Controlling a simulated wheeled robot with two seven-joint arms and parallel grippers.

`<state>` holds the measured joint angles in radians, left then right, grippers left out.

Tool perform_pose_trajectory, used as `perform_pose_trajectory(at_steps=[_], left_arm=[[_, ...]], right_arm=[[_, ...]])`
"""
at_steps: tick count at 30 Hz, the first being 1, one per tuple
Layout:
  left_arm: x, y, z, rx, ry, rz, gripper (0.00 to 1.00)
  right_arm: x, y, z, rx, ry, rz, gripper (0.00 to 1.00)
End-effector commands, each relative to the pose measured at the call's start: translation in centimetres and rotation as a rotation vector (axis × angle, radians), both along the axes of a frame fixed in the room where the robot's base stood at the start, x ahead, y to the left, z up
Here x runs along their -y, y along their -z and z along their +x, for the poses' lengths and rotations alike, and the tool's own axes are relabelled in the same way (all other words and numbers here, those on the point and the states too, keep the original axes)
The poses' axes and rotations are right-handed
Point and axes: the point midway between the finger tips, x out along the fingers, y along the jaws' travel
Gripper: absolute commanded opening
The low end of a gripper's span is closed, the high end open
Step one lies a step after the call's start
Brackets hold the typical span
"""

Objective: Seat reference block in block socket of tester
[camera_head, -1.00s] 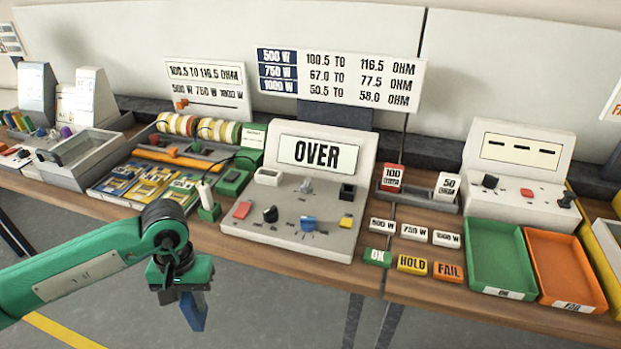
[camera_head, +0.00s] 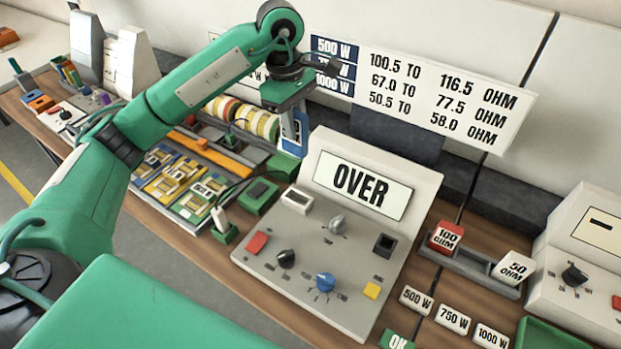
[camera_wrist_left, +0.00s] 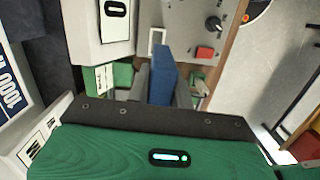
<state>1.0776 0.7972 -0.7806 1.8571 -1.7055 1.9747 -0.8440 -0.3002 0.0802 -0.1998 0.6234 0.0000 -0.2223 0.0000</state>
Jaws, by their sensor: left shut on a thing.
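The tester (camera_head: 330,240) is a grey sloped console whose display (camera_head: 361,186) reads OVER. Its square black socket (camera_head: 384,245) looks empty. The red 100 OHM block (camera_head: 446,236) and the white 50 OHM block (camera_head: 513,268) stand in a grey holder to its right. My left gripper (camera_head: 291,120) is shut on a flat blue piece (camera_head: 293,138), raised behind the tester's back left corner. In the left wrist view the blue piece (camera_wrist_left: 163,75) sits between the fingers, with part of the tester (camera_wrist_left: 185,20) beyond. My right gripper is not in view.
A range sign (camera_head: 430,95) stands behind the tester. Coloured mesh cards (camera_head: 180,187), wire spools (camera_head: 257,122) and a green box (camera_head: 258,195) lie to the left. Label tiles (camera_head: 454,319) lie in front of the block holder (camera_head: 470,265).

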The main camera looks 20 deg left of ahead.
Motion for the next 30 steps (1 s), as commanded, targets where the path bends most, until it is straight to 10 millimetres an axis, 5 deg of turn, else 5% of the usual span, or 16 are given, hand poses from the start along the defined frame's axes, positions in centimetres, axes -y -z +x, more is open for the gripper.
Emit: perform_pose_trajectory(at_steps=[5,21,30], left_arm=[[-0.2,0.4,0.1,-0.004,-0.047,0.002,0.00],[-0.2,12.7,-0.1,-0.006,-0.045,0.000,0.00],[-0.2,15.6,0.0,-0.002,-0.043,0.001,0.00]], right_arm=[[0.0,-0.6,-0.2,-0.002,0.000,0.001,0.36],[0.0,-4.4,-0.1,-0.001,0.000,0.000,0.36],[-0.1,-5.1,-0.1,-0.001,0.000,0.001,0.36]])
